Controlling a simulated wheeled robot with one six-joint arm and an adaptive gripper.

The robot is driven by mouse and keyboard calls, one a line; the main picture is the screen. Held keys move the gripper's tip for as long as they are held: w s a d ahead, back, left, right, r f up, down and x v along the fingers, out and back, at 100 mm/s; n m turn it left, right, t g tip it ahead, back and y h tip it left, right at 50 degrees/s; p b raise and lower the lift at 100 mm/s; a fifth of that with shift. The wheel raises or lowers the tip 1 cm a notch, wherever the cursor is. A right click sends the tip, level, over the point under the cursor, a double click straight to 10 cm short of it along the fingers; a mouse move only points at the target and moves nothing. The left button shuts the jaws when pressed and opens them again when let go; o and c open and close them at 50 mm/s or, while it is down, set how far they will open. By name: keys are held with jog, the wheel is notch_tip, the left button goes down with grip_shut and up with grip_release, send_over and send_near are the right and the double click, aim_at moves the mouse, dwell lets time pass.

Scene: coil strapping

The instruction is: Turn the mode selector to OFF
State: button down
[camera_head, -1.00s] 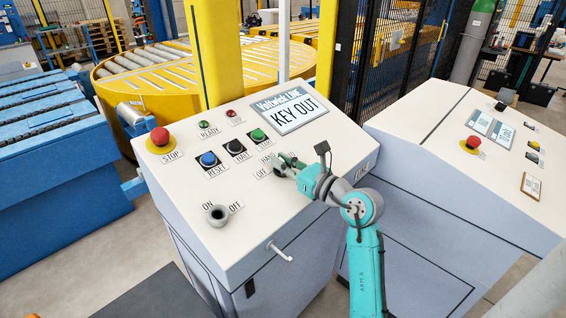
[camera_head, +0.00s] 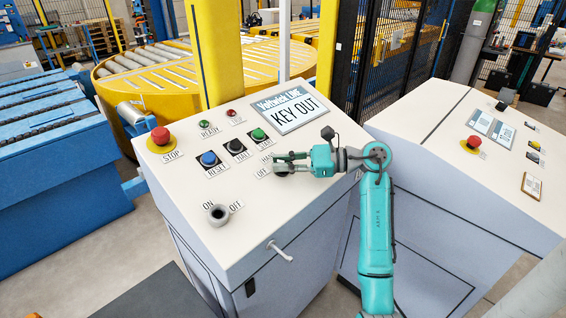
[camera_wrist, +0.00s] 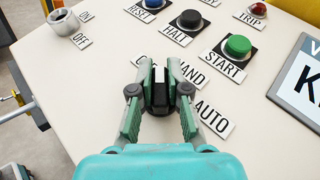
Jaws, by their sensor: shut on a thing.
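The mode selector (camera_wrist: 158,98) is a small black knob on the sloping cream panel. In the wrist view it stands between the fingers of my gripper (camera_wrist: 159,77), which is shut on it from both sides. Its labels are partly hidden by the fingers: AUTO (camera_wrist: 212,117) reads clearly, HAND and OFF only in part. The knob's ridge runs up the picture between the fingers; which label it points at I cannot tell. In the head view my gripper (camera_head: 279,162) reaches in from the right and hides most of the knob.
Close by are the green START (camera_wrist: 237,46), black HALT (camera_wrist: 190,19) and blue RESET (camera_head: 208,159) buttons. The screen (camera_head: 290,108) reads KEY OUT. A grey ON/OFF key switch (camera_head: 218,215) and red STOP button (camera_head: 160,136) lie left.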

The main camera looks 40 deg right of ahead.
jog(key=shift+n+g+y, duration=0.9)
jog(key=shift+n+g, duration=0.6)
jog(key=shift+n, duration=0.1)
jog(key=shift+n+g, duration=0.3)
jog(key=shift+g, duration=0.1)
jog(key=c, duration=1.1)
grip_release()
jog(key=shift+c, duration=0.2)
jog(key=shift+s, duration=0.1)
jog(key=v, duration=1.1)
jog(key=shift+s+d+f, duration=0.1)
jog(key=shift+s+d, duration=0.1)
jog(key=shift+d, duration=0.2)
jog(key=shift+d, duration=0.1)
